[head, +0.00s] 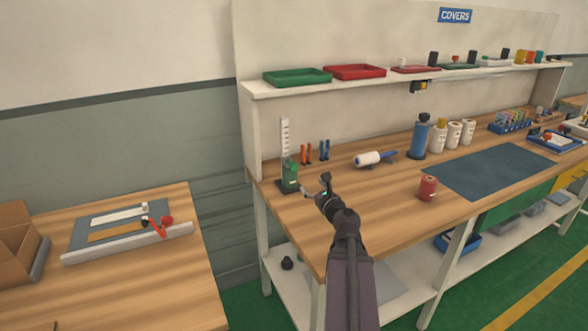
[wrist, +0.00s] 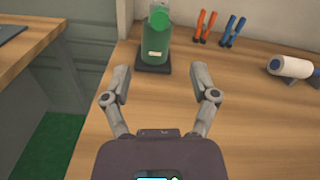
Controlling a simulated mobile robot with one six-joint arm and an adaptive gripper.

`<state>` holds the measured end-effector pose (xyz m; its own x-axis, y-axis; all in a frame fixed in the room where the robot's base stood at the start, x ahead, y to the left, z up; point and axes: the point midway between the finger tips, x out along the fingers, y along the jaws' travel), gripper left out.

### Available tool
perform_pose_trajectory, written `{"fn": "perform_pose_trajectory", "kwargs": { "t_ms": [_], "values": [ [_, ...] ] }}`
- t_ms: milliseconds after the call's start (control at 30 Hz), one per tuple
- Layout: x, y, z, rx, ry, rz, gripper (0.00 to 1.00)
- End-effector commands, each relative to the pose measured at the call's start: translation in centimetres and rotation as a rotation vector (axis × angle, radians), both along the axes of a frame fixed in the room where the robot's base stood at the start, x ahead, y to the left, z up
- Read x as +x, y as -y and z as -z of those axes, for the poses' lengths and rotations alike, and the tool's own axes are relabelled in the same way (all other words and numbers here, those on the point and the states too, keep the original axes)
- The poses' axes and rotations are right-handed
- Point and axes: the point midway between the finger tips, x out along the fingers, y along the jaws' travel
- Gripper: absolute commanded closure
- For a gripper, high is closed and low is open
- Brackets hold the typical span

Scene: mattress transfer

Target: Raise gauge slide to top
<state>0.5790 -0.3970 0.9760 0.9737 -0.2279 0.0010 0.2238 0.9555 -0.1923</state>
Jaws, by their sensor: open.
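The gauge (head: 284,155) stands at the left back corner of the wooden workbench, with a tall white scale on a dark base. Its green slide (head: 290,172) sits low on it, near the base. In the wrist view the green slide (wrist: 155,42) stands ahead of my gripper, with a round green knob (wrist: 159,18) at its top; the upper scale is out of view there. My gripper (wrist: 162,78) is open and empty, its two fingers spread apart, short of the gauge and not touching it. In the head view my gripper (head: 318,189) is just right of the gauge.
Orange pliers (head: 307,153) and blue pliers (head: 324,150) stand right of the gauge by the back panel. A white roll (head: 368,158) lies farther right, and a red spool (head: 427,188) stands near the front. A shelf (head: 400,77) with trays runs above. Bare bench lies between.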

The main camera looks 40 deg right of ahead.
Motion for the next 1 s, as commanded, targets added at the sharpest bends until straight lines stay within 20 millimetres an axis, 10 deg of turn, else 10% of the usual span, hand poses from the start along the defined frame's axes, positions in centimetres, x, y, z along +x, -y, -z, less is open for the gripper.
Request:
{"fn": "perform_pose_trajectory", "kwargs": {
  "t_ms": [467, 1000],
  "values": [
    [1.6, 0.4, 0.0, -0.003, -0.001, -0.002, 0.24],
    [8.0, 1.9, 0.0, -0.003, -0.001, -0.003, 0.24]
  ]
}}
